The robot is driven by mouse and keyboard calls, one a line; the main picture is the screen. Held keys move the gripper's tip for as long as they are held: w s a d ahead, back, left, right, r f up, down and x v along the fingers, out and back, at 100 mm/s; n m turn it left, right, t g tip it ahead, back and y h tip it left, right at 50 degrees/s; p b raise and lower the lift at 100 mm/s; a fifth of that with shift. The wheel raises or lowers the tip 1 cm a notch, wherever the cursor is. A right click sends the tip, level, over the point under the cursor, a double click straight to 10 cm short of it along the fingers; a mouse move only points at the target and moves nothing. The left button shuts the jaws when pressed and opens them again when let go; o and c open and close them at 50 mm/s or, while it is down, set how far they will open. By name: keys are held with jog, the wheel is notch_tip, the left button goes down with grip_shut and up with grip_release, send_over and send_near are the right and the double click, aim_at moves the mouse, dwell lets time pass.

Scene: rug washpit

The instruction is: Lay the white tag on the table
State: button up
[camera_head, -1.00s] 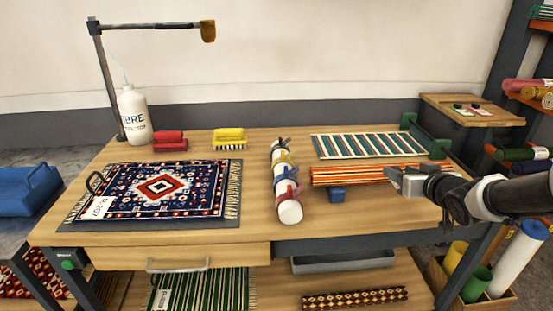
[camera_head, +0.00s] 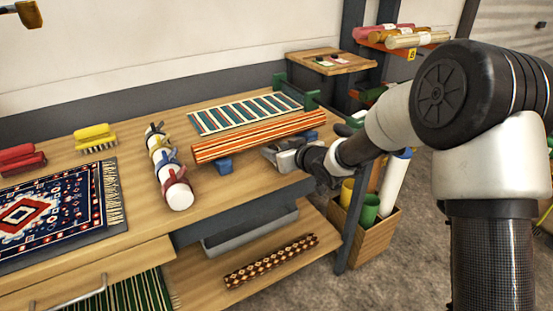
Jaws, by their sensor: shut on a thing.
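My gripper (camera_head: 278,156) is at the front right part of the table (camera_head: 110,147), close in front of the orange-striped rolled rug (camera_head: 240,142). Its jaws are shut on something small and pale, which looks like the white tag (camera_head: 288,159). The tag is hard to tell apart from the light grey fingers, and its far side is hidden. I cannot tell whether it touches the roll or the table.
The roll rests on blue blocks (camera_head: 224,165). A teal-striped rug (camera_head: 245,112) lies behind. Bare wood shows between the cylinder and the dark patterned rug (camera_head: 50,225). A grey tray (camera_head: 250,232) is below.

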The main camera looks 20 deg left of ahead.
notch_tip(320, 180, down, 2)
jog(key=shift+f, duration=0.1)
jog(key=shift+f+b, duration=0.15)
jog(key=shift+b, duration=0.2)
jog(key=o, duration=1)
